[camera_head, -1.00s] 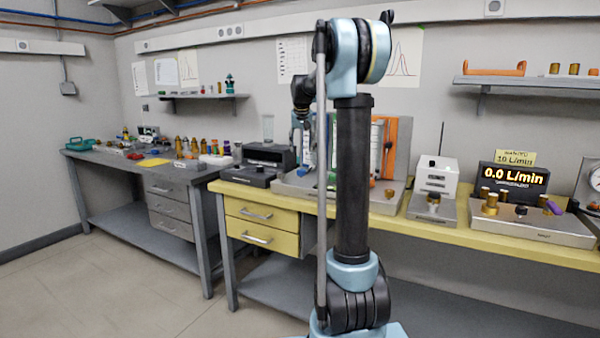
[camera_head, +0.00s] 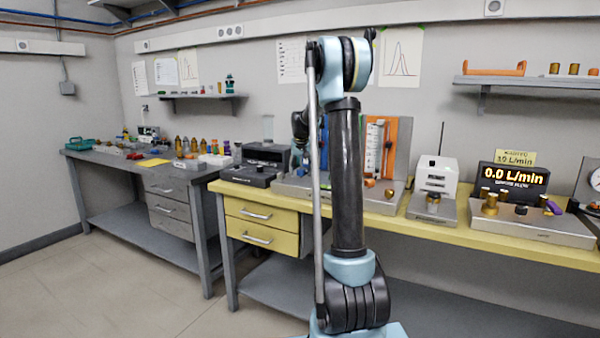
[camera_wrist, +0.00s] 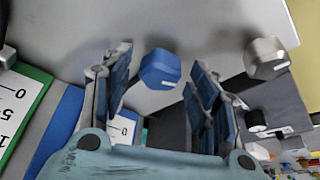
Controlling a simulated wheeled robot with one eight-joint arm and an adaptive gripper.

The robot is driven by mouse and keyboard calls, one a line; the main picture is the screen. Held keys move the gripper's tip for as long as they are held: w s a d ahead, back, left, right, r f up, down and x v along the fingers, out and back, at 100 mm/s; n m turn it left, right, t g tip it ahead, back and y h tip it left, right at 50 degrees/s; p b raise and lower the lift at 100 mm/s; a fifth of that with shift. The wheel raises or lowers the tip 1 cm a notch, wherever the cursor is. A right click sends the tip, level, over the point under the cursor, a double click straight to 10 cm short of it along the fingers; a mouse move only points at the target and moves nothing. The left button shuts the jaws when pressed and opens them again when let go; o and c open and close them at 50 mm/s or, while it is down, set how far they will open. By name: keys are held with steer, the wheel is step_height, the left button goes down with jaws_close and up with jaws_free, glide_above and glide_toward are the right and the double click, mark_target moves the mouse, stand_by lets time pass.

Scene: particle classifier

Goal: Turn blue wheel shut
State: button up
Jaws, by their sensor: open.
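The blue wheel (camera_wrist: 160,70) is a faceted blue knob on a pale grey face in the wrist view. My gripper (camera_wrist: 158,62) is open, with one finger to the left of the wheel and one to its right. The wheel shows in the gap near the fingertips, and neither finger appears to touch it. I cannot tell how deep it lies between them.
A silver-grey knob (camera_wrist: 266,58) sits to the right of my right finger. A green-edged scale plate (camera_wrist: 22,105) and a blue strip lie at left. In the head view an orange panel (camera_head: 390,145) stands on the yellow bench behind my arm, and a white box (camera_head: 437,175) stands right of it.

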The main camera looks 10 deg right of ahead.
steer(key=c, duration=1.1)
steer(key=shift+o, duration=0.2)
steer(key=shift+m, duration=0.3)
